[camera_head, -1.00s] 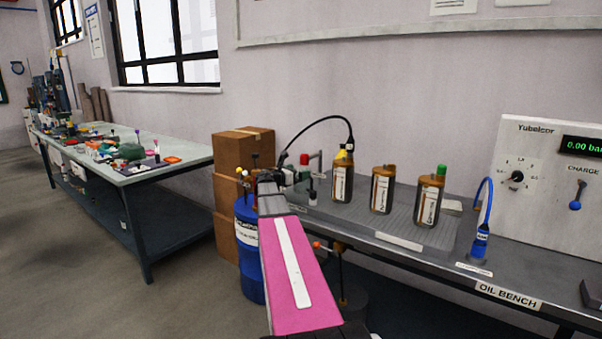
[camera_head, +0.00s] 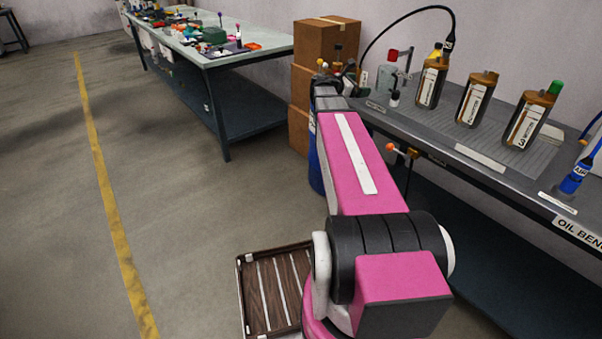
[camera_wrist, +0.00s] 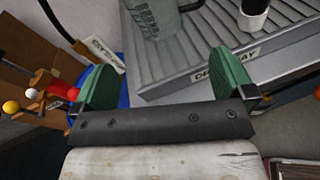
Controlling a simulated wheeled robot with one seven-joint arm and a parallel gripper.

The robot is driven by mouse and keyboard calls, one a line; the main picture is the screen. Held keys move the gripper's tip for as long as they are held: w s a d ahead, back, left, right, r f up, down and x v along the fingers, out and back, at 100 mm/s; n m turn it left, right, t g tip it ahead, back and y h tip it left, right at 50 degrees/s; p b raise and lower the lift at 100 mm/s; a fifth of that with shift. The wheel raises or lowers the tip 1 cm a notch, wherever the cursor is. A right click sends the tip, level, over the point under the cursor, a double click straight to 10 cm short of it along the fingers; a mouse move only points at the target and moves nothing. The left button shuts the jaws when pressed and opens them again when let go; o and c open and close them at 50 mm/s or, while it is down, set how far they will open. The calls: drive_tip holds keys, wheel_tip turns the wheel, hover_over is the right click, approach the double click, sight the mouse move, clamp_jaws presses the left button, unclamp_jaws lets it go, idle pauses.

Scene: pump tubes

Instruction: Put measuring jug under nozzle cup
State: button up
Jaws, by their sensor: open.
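The measuring jug (camera_wrist: 155,18), clear grey with dark graduation marks, stands on the ribbed drain tray (camera_wrist: 190,62) at the top of the wrist view, cut off by the frame edge. It also appears in the head view (camera_head: 386,78), pale and partly hidden. My gripper (camera_wrist: 162,62) is open and empty, its two green fingers spread, with the jug ahead of them and apart. In the head view the fingers are hidden at the far end of my arm. A small white-and-black cylinder (camera_wrist: 254,16) stands right of the jug; I cannot tell whether it is the nozzle cup.
Three brown bottles (camera_head: 476,98) stand on the oil bench (camera_head: 480,158), with a black hose (camera_head: 400,20) arching over the first. A blue drum (camera_head: 316,165), cardboard boxes (camera_head: 325,45) and colored knobs (camera_wrist: 72,94) are left of the bench. Open floor lies further left.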

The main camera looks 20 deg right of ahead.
drive_tip(key=s+a+f+m+g+y, duration=0.1)
drive_tip(key=s+a+f+m+y, duration=0.7)
drive_tip(key=a+f, duration=0.5)
drive_tip(key=s+a+f+m+g+y, duration=0.2)
drive_tip(key=s+a+f+m+y, duration=0.5)
drive_tip(key=a, duration=1.1)
drive_tip(key=s+f+m, duration=0.3)
drive_tip(key=s+f, duration=0.3)
drive_tip(key=f, duration=0.1)
drive_tip(key=shift+s+a+f+y, duration=0.15)
drive_tip(key=shift+a+f+y, duration=0.15)
drive_tip(key=shift+y, duration=0.1)
